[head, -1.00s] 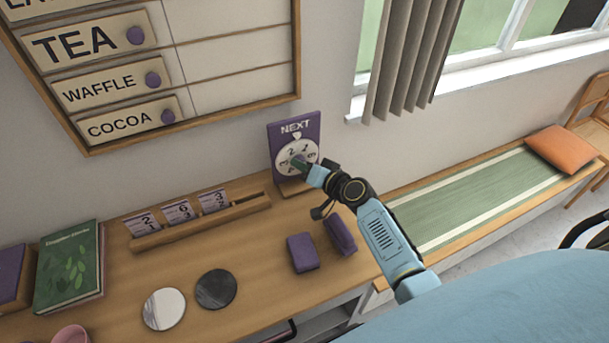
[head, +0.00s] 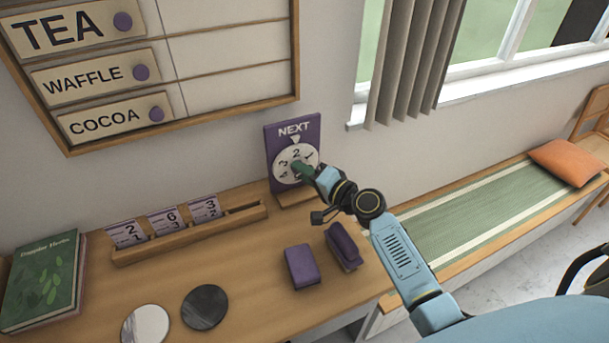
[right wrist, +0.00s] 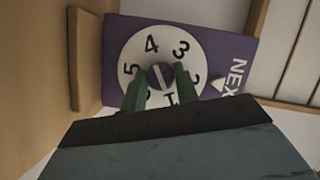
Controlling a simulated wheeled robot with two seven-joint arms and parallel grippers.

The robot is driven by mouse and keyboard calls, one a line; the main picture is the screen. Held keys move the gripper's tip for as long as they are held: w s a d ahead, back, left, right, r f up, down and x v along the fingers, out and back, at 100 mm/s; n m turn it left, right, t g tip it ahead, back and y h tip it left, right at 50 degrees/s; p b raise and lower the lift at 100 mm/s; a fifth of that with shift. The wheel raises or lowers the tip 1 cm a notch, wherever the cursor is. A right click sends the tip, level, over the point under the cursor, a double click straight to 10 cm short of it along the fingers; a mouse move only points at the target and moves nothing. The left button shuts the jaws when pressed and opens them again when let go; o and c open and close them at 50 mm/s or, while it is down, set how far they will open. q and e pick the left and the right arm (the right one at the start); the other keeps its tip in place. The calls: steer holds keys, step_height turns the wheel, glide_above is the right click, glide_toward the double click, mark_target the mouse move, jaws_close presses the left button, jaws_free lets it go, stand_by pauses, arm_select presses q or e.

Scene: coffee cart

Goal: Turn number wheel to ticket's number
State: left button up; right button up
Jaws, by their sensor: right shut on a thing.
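The number wheel (head: 285,168) is a white dial on a purple board (head: 270,140) headed NEXT, with a small white pointer (head: 295,141) above it. The 2 stands under the pointer, with 3 to its left and 1 to its right. My right gripper (head: 304,172) is shut on the wheel's central knob. In the right wrist view its green fingers (right wrist: 161,90) sit on both sides of the slotted knob (right wrist: 160,77) and hide some numbers. Ticket cards stand in a wooden rack (head: 190,239); their large figures read 2 (head: 126,235), 6 (head: 168,220) and 3 (head: 203,208).
Two purple blocks (head: 302,267) lie right of the rack. A white disc (head: 145,325), a dark disc (head: 204,307) and a green book (head: 42,280) are on the counter. The menu board (head: 215,85) hangs above. A bench (head: 455,215) stands at right.

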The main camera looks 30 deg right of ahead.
steer(key=o, duration=1)
steer(key=b+v, duration=0.1)
steer(key=v, duration=1.2)
steer(key=shift+s+d+r, duration=0.1)
steer(key=shift+s, duration=0.05)
